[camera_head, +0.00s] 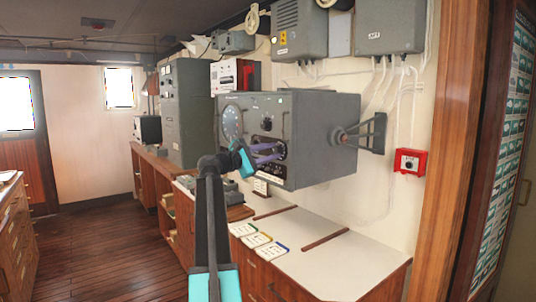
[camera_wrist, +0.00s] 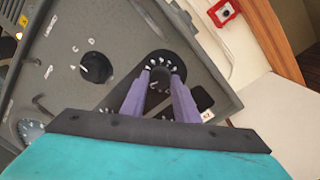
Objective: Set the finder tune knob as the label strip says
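The grey finder unit (camera_head: 312,125) is mounted on the wall, with a large round dial (camera_head: 232,122) and several controls on its front. My gripper (camera_head: 279,150) reaches its lower right control. In the wrist view, my purple fingers (camera_wrist: 161,74) stand on both sides of a dark knob (camera_wrist: 159,82) and appear closed against it. White marks ring this knob on a black round plate. Its pointer is hidden between the fingers, and its name is not readable. A second dark knob (camera_wrist: 97,67) sits to its left.
A white-topped counter (camera_head: 345,265) runs below the unit, with several cards (camera_head: 257,240) and wooden strips on it. A small white plate (camera_head: 261,187) is under the unit. A red box (camera_head: 410,162) is on the wall at right. The floor at left is clear.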

